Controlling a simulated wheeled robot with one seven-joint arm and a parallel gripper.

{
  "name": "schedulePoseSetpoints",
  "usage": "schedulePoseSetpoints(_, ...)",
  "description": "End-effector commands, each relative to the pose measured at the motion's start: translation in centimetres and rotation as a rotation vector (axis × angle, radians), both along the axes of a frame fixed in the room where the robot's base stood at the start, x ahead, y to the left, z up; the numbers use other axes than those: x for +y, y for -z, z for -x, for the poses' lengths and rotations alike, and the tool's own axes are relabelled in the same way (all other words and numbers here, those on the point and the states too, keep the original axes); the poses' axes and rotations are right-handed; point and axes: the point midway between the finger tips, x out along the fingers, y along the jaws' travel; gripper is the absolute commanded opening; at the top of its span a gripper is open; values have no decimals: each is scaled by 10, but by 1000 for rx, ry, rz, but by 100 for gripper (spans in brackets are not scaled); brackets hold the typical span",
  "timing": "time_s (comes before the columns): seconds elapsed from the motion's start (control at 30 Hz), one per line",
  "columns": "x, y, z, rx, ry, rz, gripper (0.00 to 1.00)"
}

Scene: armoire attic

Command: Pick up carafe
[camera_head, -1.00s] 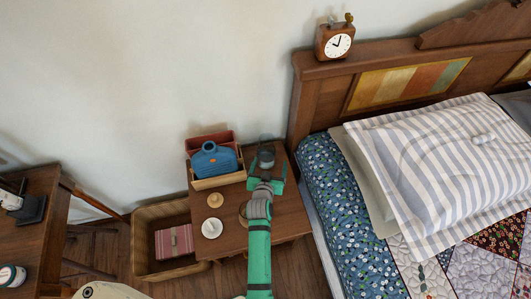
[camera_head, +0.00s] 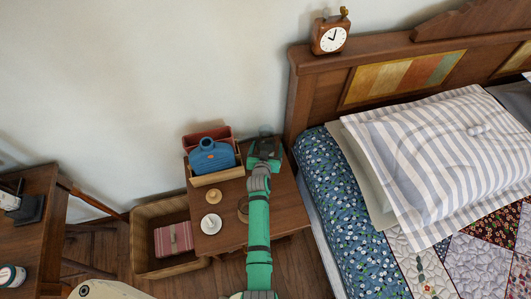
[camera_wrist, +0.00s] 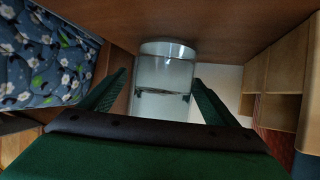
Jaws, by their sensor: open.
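The carafe is clear glass. In the wrist view the carafe (camera_wrist: 166,72) shows in the middle, between the two green fingers of my gripper (camera_wrist: 160,80). The fingers are spread and a gap shows on each side, so no grip is seen. In the head view only a little of the carafe (camera_head: 265,131) shows past my gripper (camera_head: 264,148), at the back right of the small wooden table (camera_head: 273,213). My gripper hides the rest of it there.
A wooden box (camera_head: 218,178) with a blue object (camera_head: 212,158) stands left of my gripper. A tan knob-like object (camera_head: 213,196) and a white cup (camera_head: 211,224) stand on the table's front left. The bed (camera_head: 345,215) is close on the right.

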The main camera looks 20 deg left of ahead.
Motion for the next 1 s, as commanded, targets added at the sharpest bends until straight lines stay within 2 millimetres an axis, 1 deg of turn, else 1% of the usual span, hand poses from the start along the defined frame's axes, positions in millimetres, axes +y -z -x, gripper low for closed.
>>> schedulePoseSetpoints(0.17, 1, 0, 1, 0, -2, 0, 83)
schedulePoseSetpoints(0.2, 1, 0, 1, 0, -2, 0, 73)
schedulePoseSetpoints(0.27, 2, 0, 1, 0, -3, 0, 59)
schedulePoseSetpoints(0.3, 2, 0, 1, 0, -4, 0, 49)
schedulePoseSetpoints(0.37, 2, 0, 1, 0, -4, 0, 35)
schedulePoseSetpoints(0.4, 2, 0, 1, 0, -4, 0, 25)
schedulePoseSetpoints(0.43, 2, 0, 1, 0, -4, 0, 18)
schedulePoseSetpoints(0.8, 3, -4, 0, -5, -4, -2, 17)
schedulePoseSetpoints(1.0, 3, -10, 0, -6, -3, -2, 17)
